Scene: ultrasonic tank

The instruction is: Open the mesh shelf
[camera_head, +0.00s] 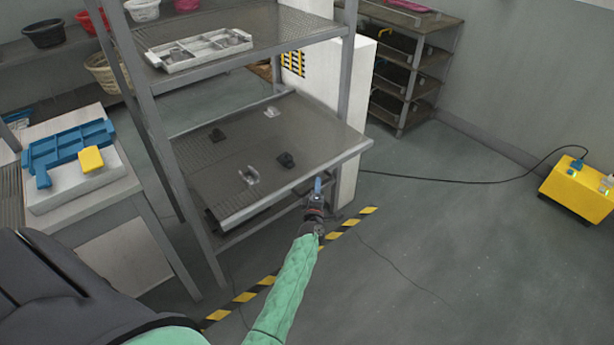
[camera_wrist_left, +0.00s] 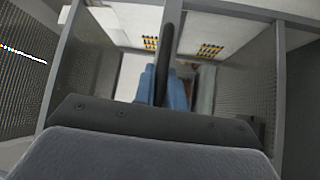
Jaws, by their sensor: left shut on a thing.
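The mesh shelf (camera_head: 235,160) is a grey sliding level in the metal rack, with small dark and light fittings on it. Its front edge stands out past the rack's front posts. My left gripper (camera_head: 318,187) is at the right part of this front edge, just below it. In the left wrist view, its blue fingertips (camera_wrist_left: 164,88) are closed around a dark bar-like handle (camera_wrist_left: 169,45). The handle is hidden behind the gripper in the head view. My right gripper is not in view.
A grey divided tray (camera_head: 198,50) lies on the rack level above. A white table (camera_head: 85,195) with blue and yellow parts stands left. A yellow box (camera_head: 580,188) with a black cable sits right. The floor (camera_head: 460,250) in front is open, with a striped line.

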